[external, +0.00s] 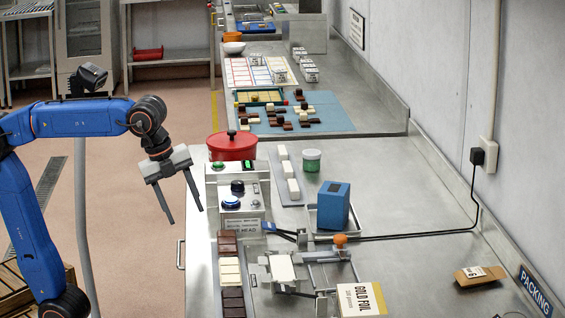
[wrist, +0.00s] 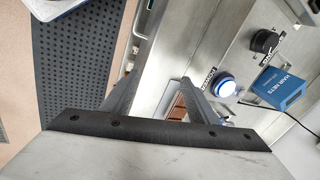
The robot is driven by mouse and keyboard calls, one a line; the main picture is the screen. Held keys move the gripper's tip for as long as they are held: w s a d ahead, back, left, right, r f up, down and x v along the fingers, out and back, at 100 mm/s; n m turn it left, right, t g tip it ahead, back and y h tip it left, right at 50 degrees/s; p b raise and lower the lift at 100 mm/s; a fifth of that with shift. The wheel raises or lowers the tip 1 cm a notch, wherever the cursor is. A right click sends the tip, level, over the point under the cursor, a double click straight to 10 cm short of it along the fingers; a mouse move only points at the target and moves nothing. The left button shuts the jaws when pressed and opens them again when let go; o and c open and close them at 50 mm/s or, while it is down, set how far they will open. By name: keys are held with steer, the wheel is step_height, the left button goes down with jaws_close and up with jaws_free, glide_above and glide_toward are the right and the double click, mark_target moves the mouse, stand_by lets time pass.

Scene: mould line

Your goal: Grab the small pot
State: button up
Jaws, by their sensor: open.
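A small green pot with a pale lid (external: 312,160) stands upright on the steel bench, right of the white blocks. A larger red pot with a black-knobbed lid (external: 231,150) stands at the bench's left edge. My gripper (external: 186,213) is open and empty, pointing down at the left edge of the bench, apart from both pots. In the wrist view its two fingers (wrist: 160,82) are spread with nothing between them. Neither pot can be made out in the wrist view.
A control box with a blue button (external: 231,202) stands just right of my gripper; the button also shows in the wrist view (wrist: 225,87). A blue box (external: 333,205) and chocolate bars (external: 230,270) are nearby. The bench right of the green pot is clear.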

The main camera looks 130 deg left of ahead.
steer(key=a+r+m, duration=0.1)
steer(key=a+r, duration=0.1)
steer(key=a, duration=0.2)
steer(key=a+r, duration=0.2)
steer(key=a, duration=0.3)
steer(key=w+a+r+m+g, duration=0.1)
steer(key=a+r, duration=0.1)
steer(key=a, duration=0.2)
steer(key=shift+a+r+m, duration=0.3)
steer(key=shift+a, duration=0.1)
steer(key=a+r+m, duration=0.1)
steer(key=a, duration=0.3)
steer(key=a+r, duration=0.1)
steer(key=a, duration=0.4)
steer(key=a+r+m+g+y, duration=0.1)
steer(key=a, duration=0.3)
steer(key=shift+w+a+r+m, duration=0.1)
steer(key=shift+a+r+m, duration=0.2)
steer(key=shift+r, duration=0.1)
steer(key=a+r+m, duration=0.1)
steer(key=a+m, duration=0.2)
steer(key=a, duration=1)
steer(key=m+g+y, duration=0.1)
steer(key=m, duration=0.1)
glide_toward(311, 153)
steer(key=x, duration=1.1)
steer(key=shift+a+f, duration=0.25)
steer(key=shift+f, duration=0.1)
steer(key=c, duration=0.9)
